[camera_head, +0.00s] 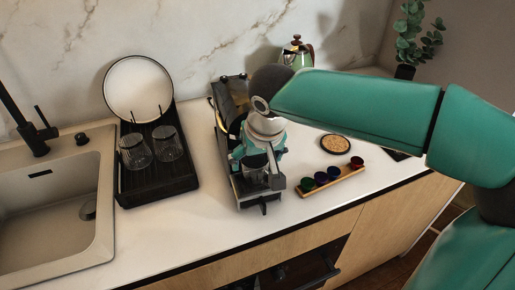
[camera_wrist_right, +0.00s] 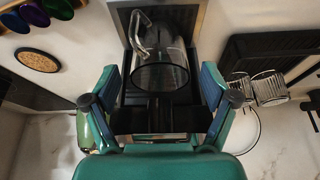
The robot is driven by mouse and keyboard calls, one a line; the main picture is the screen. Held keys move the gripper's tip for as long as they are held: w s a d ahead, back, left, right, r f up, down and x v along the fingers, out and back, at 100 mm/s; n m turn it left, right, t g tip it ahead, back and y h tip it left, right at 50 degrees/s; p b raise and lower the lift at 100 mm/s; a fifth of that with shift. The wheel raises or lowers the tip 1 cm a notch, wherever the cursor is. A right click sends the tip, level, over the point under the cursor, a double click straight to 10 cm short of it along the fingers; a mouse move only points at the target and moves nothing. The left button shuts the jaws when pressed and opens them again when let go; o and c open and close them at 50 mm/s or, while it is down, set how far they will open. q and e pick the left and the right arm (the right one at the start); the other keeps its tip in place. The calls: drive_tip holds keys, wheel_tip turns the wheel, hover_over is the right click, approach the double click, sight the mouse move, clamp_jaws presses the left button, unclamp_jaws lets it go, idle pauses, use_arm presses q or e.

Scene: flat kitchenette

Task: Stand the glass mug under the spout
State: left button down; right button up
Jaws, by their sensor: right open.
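The glass mug (camera_wrist_right: 160,62) is clear, with a handle on its upper left side in the right wrist view. In the head view, the mug (camera_head: 256,178) shows low at the front of the coffee machine (camera_head: 222,128), partly behind my gripper. It appears to be on the machine's dark tray. My right gripper (camera_head: 260,160) points down there. In the wrist view, the open fingers of my right gripper (camera_wrist_right: 160,82) are on either side of the mug, with gaps visible. The spout is hidden or cannot be made out. My left gripper is not in view.
A black rack (camera_head: 157,180) with two glasses and a round plate (camera_head: 138,88) stands left of the machine, beside the sink (camera_head: 55,215). A wooden holder (camera_head: 332,182) of coloured capsules and a round coaster (camera_head: 335,144) lie right. A green kettle (camera_head: 298,54) stands behind.

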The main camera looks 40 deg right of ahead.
drive_tip(key=v, duration=1.2)
drive_tip(key=shift+p, duration=0.45)
